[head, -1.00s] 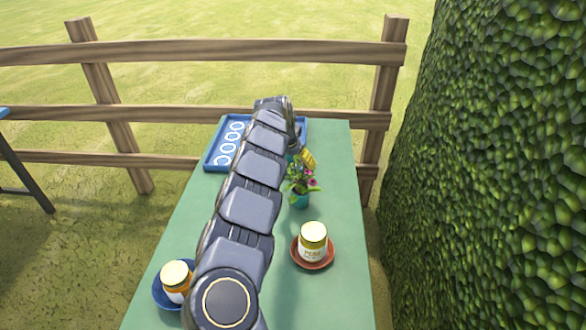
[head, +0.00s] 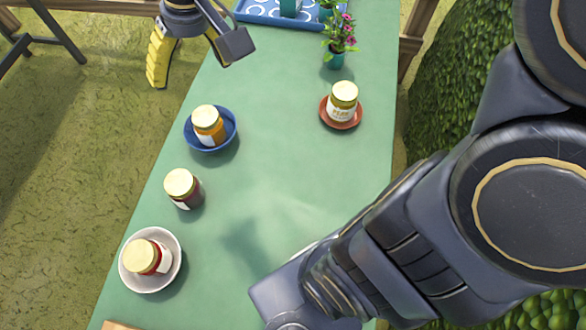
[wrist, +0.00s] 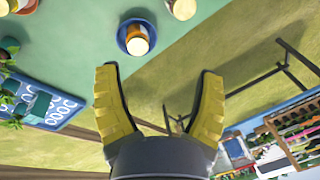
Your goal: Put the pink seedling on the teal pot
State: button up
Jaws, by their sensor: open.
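The pink seedling (head: 343,35), a leafy plant with pink flowers, is at the upper right of the table in the head view. A teal pot (head: 336,60) is directly beneath its leaves; I cannot tell how it sits in it. Another teal pot (head: 290,6) stands on the blue tray, cut off by the top edge. My gripper (head: 188,60) is open and empty at the upper left, by the table's left edge, well left of the seedling. In the wrist view my gripper (wrist: 160,72) has nothing between its yellow fingers.
The blue tray (head: 255,14) with white rings is at the far end. Jars stand on a blue dish (head: 232,122), a red saucer (head: 357,117) and a white bowl (head: 130,284); another jar (head: 183,188) stands bare. The table's middle is clear. A hedge (head: 445,90) borders the right.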

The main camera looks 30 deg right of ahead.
jog(key=s+d+f+g+h, duration=0.1)
jog(key=s+f, duration=0.1)
jog(key=s, duration=0.7)
jog(key=s+d+f+g+h, duration=0.1)
jog(key=s+d+f, duration=0.1)
jog(key=s, duration=0.7)
jog(key=shift+s+f+g, duration=0.2)
jog(key=shift+s+g, duration=0.1)
jog(key=shift+s, duration=0.05)
jog(key=shift+d, duration=0.1)
